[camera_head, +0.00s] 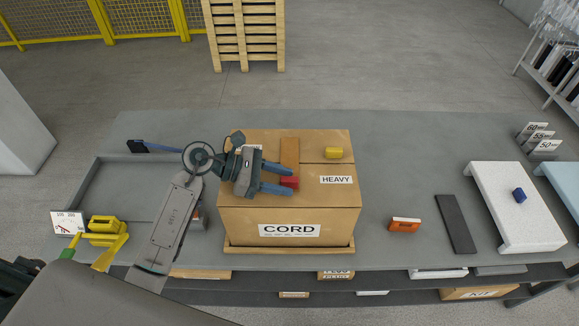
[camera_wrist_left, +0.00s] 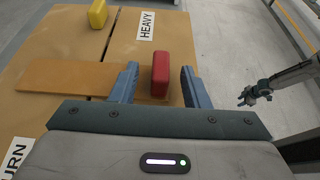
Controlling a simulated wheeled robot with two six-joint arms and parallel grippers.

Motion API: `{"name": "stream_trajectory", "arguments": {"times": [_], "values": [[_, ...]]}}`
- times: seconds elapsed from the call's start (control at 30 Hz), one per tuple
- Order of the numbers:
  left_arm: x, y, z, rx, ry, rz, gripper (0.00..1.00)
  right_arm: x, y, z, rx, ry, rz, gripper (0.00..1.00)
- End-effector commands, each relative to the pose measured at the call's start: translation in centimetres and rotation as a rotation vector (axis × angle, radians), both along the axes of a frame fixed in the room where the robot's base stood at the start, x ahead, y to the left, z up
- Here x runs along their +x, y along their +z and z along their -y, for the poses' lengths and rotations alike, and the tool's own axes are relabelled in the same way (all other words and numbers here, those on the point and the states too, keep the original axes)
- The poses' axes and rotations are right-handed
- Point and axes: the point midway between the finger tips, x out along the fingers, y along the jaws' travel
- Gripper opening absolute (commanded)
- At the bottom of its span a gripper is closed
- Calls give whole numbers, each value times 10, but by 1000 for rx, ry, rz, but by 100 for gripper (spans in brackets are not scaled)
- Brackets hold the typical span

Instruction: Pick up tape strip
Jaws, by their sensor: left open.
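A flat brown tape strip (camera_head: 290,152) lies across the top of the cardboard box (camera_head: 232,212) marked CORD. It also shows in the left wrist view (camera_wrist_left: 65,77). A small red block (camera_head: 289,183) stands at the strip's near end; the wrist view shows this red block (camera_wrist_left: 160,72) upright. My left gripper (camera_head: 291,179) is open above the box top, with one finger on each side of the red block and gaps to both. A grey arm with a small gripper (camera_wrist_left: 255,94), seemingly my right one, shows in the wrist view; its jaw state is unclear.
A yellow block (camera_head: 333,153) sits on the box near the HEAVY label. Right of the box on the grey table lie an orange block (camera_head: 404,225), a dark bar (camera_head: 455,223) and a white stand (camera_head: 505,190) with a blue block. A yellow tape tool (camera_head: 104,228) stands left.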

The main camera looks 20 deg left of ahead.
Motion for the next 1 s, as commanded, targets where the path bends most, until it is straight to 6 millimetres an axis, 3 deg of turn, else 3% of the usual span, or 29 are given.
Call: {"name": "stream_trajectory", "arguments": {"times": [0.17,0.37,0.77,1.0], "values": [[0,0,0,0,0,0,40,1,0,1,-1,0,1,36],[0,0,0,0,0,0,1,1,0,6,-6,2,1,36],[0,2,0,-1,0,1,0,1,-3,10,-11,3,1,36],[1,27,0,1,-2,11,0,1,-24,10,-10,3,1,36]]}}
